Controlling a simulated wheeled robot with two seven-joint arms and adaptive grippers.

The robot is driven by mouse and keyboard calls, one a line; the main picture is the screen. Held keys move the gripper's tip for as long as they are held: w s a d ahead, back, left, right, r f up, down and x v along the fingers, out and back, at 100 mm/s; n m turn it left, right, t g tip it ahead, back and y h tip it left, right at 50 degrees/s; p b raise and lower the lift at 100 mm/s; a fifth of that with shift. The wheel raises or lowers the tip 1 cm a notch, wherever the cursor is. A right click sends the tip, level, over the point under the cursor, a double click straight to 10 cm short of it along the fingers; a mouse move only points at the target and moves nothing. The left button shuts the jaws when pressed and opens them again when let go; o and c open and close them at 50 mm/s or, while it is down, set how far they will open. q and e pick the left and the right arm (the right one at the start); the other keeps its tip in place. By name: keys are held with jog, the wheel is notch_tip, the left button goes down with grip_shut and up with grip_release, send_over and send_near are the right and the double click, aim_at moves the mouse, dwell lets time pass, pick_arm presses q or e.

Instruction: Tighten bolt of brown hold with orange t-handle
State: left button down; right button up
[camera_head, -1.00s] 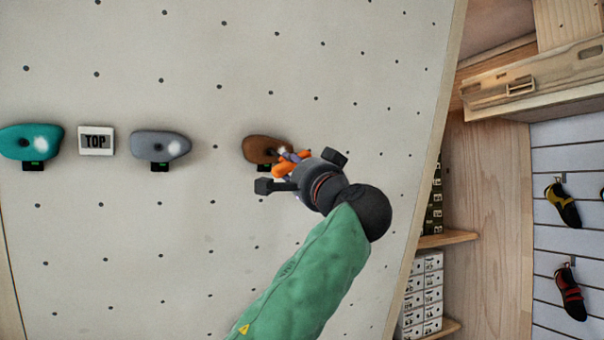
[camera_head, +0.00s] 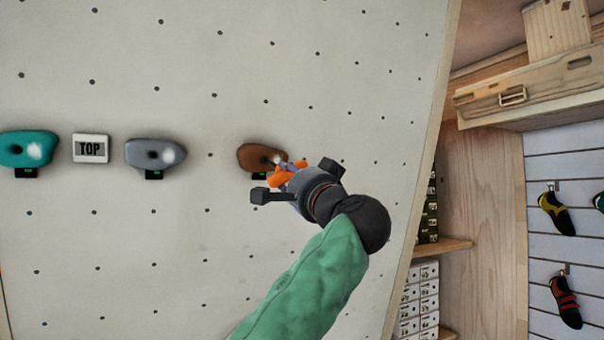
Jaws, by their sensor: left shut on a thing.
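The brown hold (camera_head: 254,156) is on the pale climbing wall, right of the grey hold. The orange t-handle (camera_head: 284,176) shows in front of the lower right part of the brown hold. My left gripper (camera_head: 284,178) is shut on the t-handle, with its arm in a green sleeve coming up from below. The t-handle's tip points at the brown hold near its bolt hole; I cannot tell whether it sits in the bolt. The gripper and the hold partly hide the tip. My right gripper is not in view.
Shelves with boxes (camera_head: 419,295) and climbing shoes (camera_head: 558,213) are beyond the wall's right edge. The wall around the brown hold is clear.

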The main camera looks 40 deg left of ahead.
pick_arm(q)
jog(key=shift+w+a, duration=0.35)
jog(key=shift+a, duration=0.4)
jog(key=shift+r+p, duration=0.15)
jog(key=shift+p, duration=0.15)
jog(key=shift+w+a+r+p, duration=0.15)
jog(key=shift+w+a+p, duration=0.15)
jog(key=shift+a, duration=0.2)
jog(key=shift+a+r, duration=0.1)
jog(key=shift+a, duration=0.1)
jog(key=shift+p, duration=0.3)
jog(key=m+p, duration=0.1)
jog(key=m, duration=0.1)
jog(key=m+p, duration=0.1)
jog(key=m, duration=0.1)
jog(key=shift+s+r, duration=0.1)
jog(key=shift+r, duration=0.1)
jog(key=m+p, duration=0.2)
jog(key=m, duration=0.2)
jog(key=shift+s+a+p, duration=0.1)
jog(key=shift+a+p, duration=0.05)
jog(key=shift+p, duration=0.2)
jog(key=m+p, duration=0.1)
jog(key=m, duration=0.1)
jog(key=shift+s+m, duration=0.1)
jog(key=shift+m, duration=0.2)
jog(key=shift+f, duration=0.2)
